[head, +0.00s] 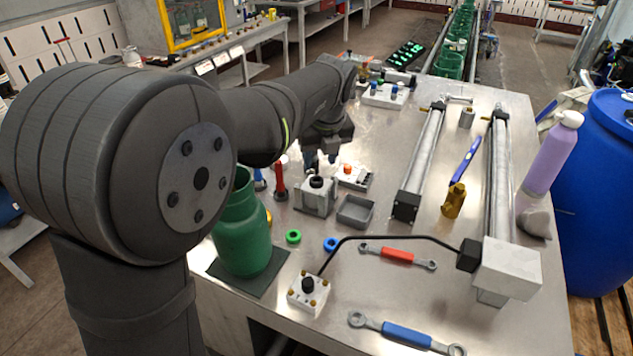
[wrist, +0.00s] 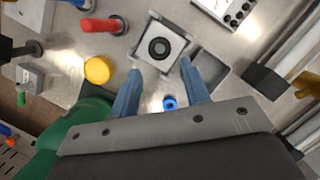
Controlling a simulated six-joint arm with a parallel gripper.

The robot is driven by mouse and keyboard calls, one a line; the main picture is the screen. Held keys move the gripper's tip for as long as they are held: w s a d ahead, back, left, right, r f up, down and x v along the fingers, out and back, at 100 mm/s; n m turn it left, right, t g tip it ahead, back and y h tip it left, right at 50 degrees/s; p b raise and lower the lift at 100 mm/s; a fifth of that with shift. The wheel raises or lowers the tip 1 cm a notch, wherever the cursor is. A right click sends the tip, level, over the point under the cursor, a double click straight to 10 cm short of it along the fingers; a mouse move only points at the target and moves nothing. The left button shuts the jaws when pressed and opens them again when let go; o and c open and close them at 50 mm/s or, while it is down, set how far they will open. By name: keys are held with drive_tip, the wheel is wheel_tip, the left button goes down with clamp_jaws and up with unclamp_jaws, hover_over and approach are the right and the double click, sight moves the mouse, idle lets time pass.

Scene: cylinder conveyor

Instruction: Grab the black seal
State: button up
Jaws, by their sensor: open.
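The black seal (wrist: 158,47) is a dark ring on top of a square light-grey block (wrist: 178,35) in the wrist view. In the head view the seal (head: 316,181) sits on the block (head: 314,199) at the table's middle. My gripper (wrist: 160,70) has its two blue-grey fingers apart with nothing between the tips. In the wrist view the tips lie just below the seal, one to each side of the block's lower edge. In the head view my gripper (head: 321,158) hangs above the block, apart from the seal.
A grey open tray (head: 356,211) stands right of the block. A red-handled piece (head: 280,180) and a green bottle (head: 242,230) stand to its left. Green (head: 293,236) and blue (head: 331,244) rings lie in front. Long metal cylinders (head: 425,155) lie to the right.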

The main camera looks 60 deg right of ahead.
sight(317, 180)
drive_tip(key=x, duration=0.6)
drive_tip(key=shift+f, duration=0.25)
drive_tip(key=c, duration=0.7)
